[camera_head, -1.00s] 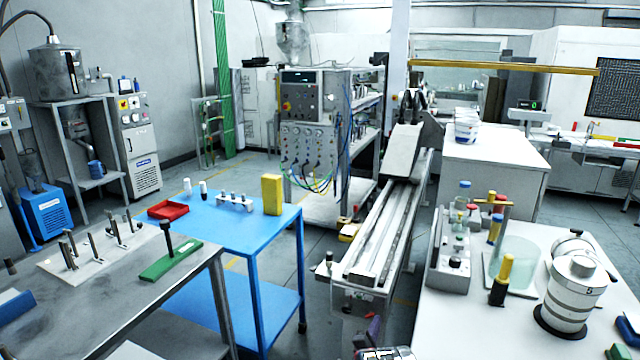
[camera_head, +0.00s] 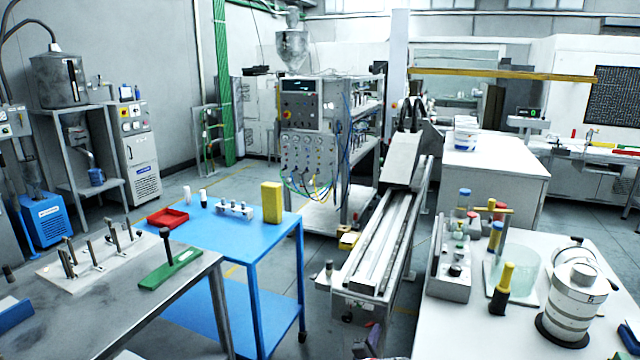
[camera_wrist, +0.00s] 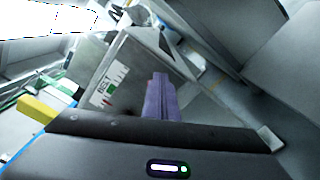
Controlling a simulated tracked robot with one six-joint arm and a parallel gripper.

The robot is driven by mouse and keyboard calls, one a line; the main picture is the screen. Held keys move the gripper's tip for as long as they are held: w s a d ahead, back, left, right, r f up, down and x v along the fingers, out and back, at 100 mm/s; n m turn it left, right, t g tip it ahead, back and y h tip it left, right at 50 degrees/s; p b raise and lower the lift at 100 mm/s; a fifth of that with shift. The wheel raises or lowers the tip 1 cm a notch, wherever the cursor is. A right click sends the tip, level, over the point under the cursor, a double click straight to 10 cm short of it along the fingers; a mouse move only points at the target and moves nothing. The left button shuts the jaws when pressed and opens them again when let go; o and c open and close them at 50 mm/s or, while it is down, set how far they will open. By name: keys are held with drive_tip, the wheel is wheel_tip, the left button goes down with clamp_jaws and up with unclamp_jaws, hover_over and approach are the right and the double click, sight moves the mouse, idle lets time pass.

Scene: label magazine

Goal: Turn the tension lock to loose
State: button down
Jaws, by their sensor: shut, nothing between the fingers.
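The long grey label magazine (camera_head: 385,240) runs away from me in the middle of the head view. A dark round knob (camera_head: 348,317) shows on its near end face; I cannot tell whether this is the tension lock. My purple gripper (camera_head: 372,342) shows only in part at the bottom edge, close to that end. In the wrist view my gripper (camera_wrist: 160,80) is shut and empty, pointing at a grey housing (camera_wrist: 135,65) with a white, red and green marked label (camera_wrist: 110,86). The lock's setting is not readable.
A blue table (camera_head: 235,230) with a red tray (camera_head: 168,217) and yellow block (camera_head: 271,202) stands left. A white bench (camera_head: 460,325) with jars and a grey canister (camera_head: 574,305) stands right. A metal bench (camera_head: 100,310) fills the lower left. Some floor shows between them.

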drive_tip(key=shift+w+a, duration=0.1)
drive_tip(key=shift+a, duration=0.15)
drive_tip(key=shift+w+a+r, duration=0.1)
drive_tip(key=shift+a+r, duration=0.1)
drive_tip(key=shift+r, duration=0.5)
drive_tip(key=shift+d, duration=0.15)
drive_tip(key=shift+d+r, duration=0.1)
drive_tip(key=shift+d, duration=0.15)
drive_tip(key=shift+s, duration=0.2)
idle(0.4)
drive_tip(key=v, duration=0.6)
idle(0.5)
